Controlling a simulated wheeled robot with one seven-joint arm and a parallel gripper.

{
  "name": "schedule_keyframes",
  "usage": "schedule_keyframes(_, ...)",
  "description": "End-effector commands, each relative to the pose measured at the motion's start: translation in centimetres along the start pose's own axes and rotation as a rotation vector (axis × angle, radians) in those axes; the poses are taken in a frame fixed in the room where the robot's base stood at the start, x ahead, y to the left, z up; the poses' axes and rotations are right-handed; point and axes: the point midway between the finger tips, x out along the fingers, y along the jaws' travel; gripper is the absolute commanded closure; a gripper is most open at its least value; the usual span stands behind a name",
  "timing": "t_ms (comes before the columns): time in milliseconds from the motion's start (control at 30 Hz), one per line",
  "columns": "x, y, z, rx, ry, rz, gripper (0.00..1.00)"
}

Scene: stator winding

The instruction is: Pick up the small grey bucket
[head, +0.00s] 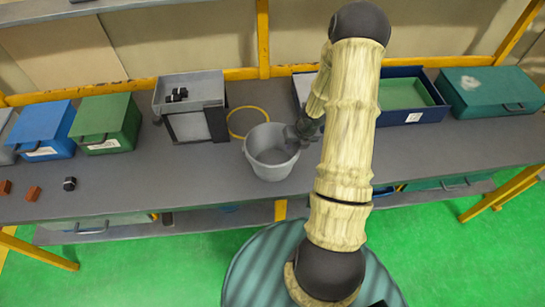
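The small grey bucket (271,160) stands upright on the dark grey workbench near its front edge, at the middle of the head view. Its open top faces up and it looks empty. My gripper (296,135) is at the bucket's upper right rim, reached from the right side. The fingers are small, dark and partly hidden by my arm, so I cannot tell whether they are shut on the rim or only beside it.
A yellow ring (247,109) lies on the bench behind the bucket. A grey box-like stand (190,92) is behind left. Blue (44,128) and green (107,122) boxes stand further left. A blue tray (418,118) and a teal case (489,90) are at right.

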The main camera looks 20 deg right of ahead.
Motion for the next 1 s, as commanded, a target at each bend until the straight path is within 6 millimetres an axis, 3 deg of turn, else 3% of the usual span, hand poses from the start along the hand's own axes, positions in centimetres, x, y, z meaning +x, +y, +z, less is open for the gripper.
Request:
schedule_keyframes(333, -0.04, 0.01, -0.01, 0.000, 0.000, 0.000, 0.71)
schedule_keyframes(500, -0.04, 0.01, -0.01, 0.000, 0.000, 0.000, 1.00)
schedule_keyframes(1000, -0.93, 0.15, 0.28, 0.000, -0.003, 0.003, 1.00)
